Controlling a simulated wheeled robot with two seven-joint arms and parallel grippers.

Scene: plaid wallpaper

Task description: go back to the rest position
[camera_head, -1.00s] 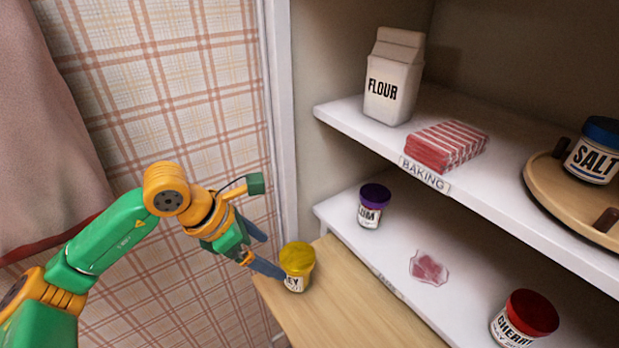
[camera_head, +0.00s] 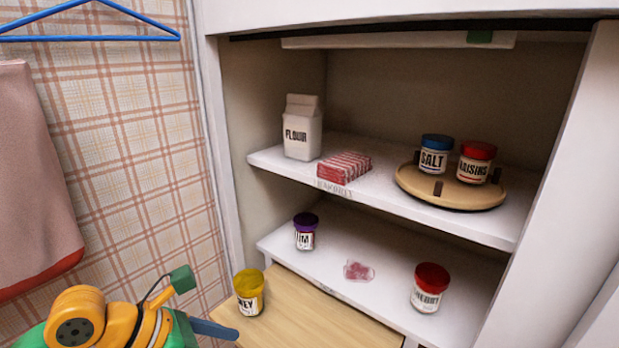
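My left gripper (camera_head: 225,332) is at the bottom left, below and left of the yellow-lidded jar (camera_head: 249,293), and does not hold it. One blue-grey finger shows clearly; the frame's lower edge cuts off the rest, so its opening is unclear. The jar stands upright on the pale wooden board (camera_head: 300,300) in front of the lower shelf. My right gripper is not in view.
The lower shelf holds a purple-lidded jar (camera_head: 305,232), a pink patch (camera_head: 359,271) and a red-lidded jar (camera_head: 429,288). The upper shelf holds flour (camera_head: 303,128), a striped packet (camera_head: 344,166) and a turntable (camera_head: 452,195) with salt (camera_head: 434,155) and raisins (camera_head: 476,162).

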